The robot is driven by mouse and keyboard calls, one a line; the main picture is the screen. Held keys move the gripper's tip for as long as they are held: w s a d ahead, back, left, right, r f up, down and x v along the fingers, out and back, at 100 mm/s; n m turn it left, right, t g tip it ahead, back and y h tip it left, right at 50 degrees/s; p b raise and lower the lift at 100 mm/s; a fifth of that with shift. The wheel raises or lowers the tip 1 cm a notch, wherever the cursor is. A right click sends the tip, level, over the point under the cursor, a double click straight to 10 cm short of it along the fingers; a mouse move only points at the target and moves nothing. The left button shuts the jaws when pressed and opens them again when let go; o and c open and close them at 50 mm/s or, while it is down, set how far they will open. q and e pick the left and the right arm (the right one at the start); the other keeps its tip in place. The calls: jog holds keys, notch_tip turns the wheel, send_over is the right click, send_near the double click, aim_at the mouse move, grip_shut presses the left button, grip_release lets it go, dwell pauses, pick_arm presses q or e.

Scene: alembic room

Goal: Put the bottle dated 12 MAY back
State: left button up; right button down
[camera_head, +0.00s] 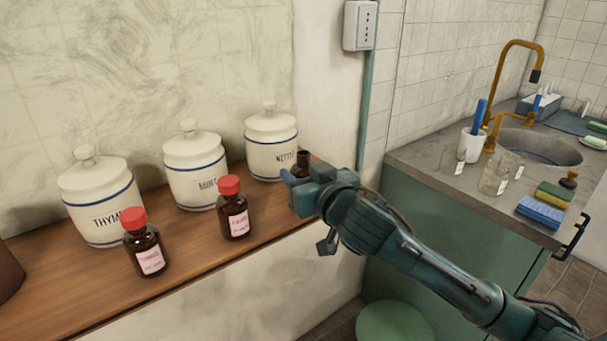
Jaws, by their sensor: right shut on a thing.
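My right gripper (295,177) is at the right end of the wooden shelf, in front of the NETTLE jar. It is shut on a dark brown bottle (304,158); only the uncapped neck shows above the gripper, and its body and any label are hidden. Two other brown bottles with red caps and pink labels stand on the shelf: one at the left (149,257) and one in the middle (235,217). Their label writing is too small to read, so I cannot tell which bottle bears 12 MAY. My left gripper is out of view.
Three lidded white jars stand along the wall: THYME (101,202), a middle one (196,174) and NETTLE (271,143). A sink counter (430,165) with cups and sponges is at the right; a green stool (393,322) stands below.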

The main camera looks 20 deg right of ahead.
jog(key=c, duration=1.2)
grip_release()
jog(key=shift+f, duration=0.15)
jog(key=o, duration=0.5)
